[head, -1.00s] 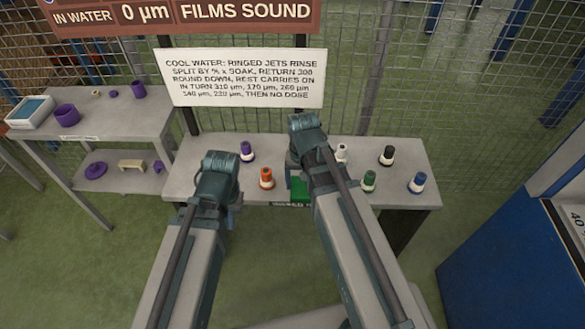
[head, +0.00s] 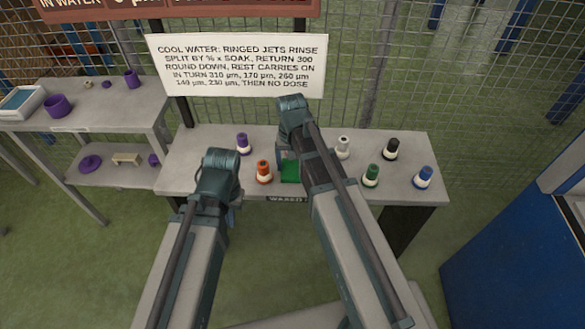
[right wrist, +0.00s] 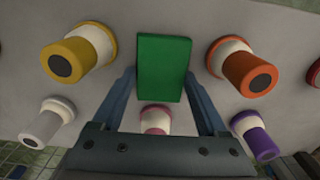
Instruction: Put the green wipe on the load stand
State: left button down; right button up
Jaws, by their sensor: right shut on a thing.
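The green wipe (head: 291,171) shows as a flat green block at the front middle of the grey bench, partly hidden by my right arm. In the right wrist view the wipe (right wrist: 164,68) lies between the blue fingers of my right gripper (right wrist: 160,80), which is shut on it. I cannot tell whether it touches the bench top. My left gripper (head: 232,214) hangs in front of the bench's left part, apart from the bottles; its jaws are mostly hidden. I cannot tell which surface is the load stand.
Capped bottles stand on the grey bench (head: 190,165): purple (head: 243,144), orange (head: 264,172), white (head: 343,147), green (head: 371,175), black (head: 391,149) and blue (head: 423,177). A side table (head: 115,110) holds purple items.

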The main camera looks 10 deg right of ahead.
jog(key=shift+r, duration=0.1)
jog(key=shift+f, duration=0.25)
jog(key=o, duration=1.1)
jog(key=shift+r, duration=0.1)
jog(key=shift+r, duration=0.1)
